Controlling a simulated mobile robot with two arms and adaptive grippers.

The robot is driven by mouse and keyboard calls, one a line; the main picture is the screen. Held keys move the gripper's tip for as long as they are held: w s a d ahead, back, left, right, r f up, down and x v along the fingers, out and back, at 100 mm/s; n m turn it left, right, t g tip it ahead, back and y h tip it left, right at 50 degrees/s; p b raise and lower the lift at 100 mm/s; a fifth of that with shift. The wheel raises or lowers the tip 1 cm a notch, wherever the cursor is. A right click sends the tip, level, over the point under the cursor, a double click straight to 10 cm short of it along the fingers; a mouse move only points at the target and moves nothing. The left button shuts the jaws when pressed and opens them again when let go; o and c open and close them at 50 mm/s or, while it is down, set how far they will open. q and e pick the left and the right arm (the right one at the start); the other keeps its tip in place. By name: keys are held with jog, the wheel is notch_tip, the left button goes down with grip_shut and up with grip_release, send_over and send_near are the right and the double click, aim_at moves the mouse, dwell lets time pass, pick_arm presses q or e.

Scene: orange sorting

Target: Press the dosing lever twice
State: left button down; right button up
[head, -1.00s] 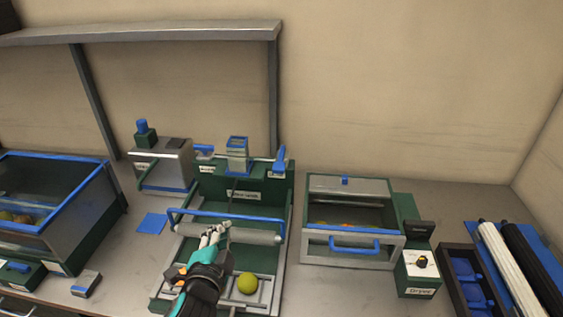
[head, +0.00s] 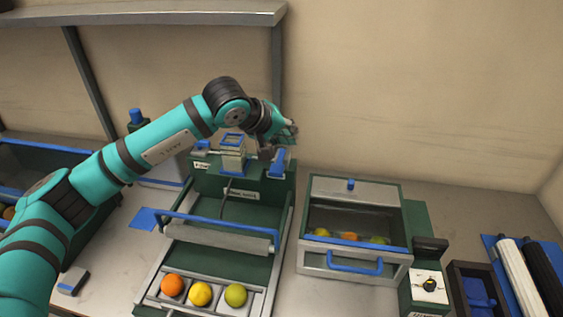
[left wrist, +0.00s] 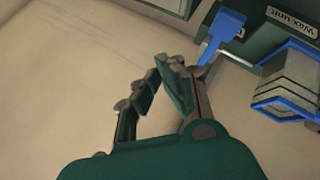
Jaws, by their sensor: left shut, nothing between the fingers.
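The dosing lever appears to be the blue lever (head: 279,160) at the right end of the green wax unit (head: 262,187). It also shows in the left wrist view (left wrist: 222,32), standing out from the green panel. My left gripper (head: 289,130) is shut and empty, just above the lever in the head view. In the left wrist view its fingers (left wrist: 168,68) are to the left of the lever's tip and below it. I cannot tell whether they touch. My right gripper is not in view.
A blue-rimmed metal block (head: 233,150) stands left of the lever. Three fruits, orange (head: 172,285), yellow (head: 200,294) and green (head: 236,294), lie in front of the roller (head: 220,239). A windowed box with a blue handle (head: 355,264) stands to the right. A shelf (head: 150,13) is behind.

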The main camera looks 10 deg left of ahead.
pick_arm(q)
jog(key=a, duration=0.1)
jog(key=w+a+r+y, duration=0.1)
jog(key=w+a+y, duration=0.1)
jog(key=a, duration=0.1)
jog(key=shift+r+t, duration=0.15)
jog(key=shift+t, duration=0.15)
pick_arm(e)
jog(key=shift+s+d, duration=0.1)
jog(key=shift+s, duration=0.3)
pick_arm(q)
jog(key=shift+s, duration=0.15)
jog(key=b, duration=0.4)
send_over(274, 167)
notch_tip(274, 167, down, 8)
jog(key=shift+f, duration=0.1)
jog(key=shift+f+b, duration=0.3)
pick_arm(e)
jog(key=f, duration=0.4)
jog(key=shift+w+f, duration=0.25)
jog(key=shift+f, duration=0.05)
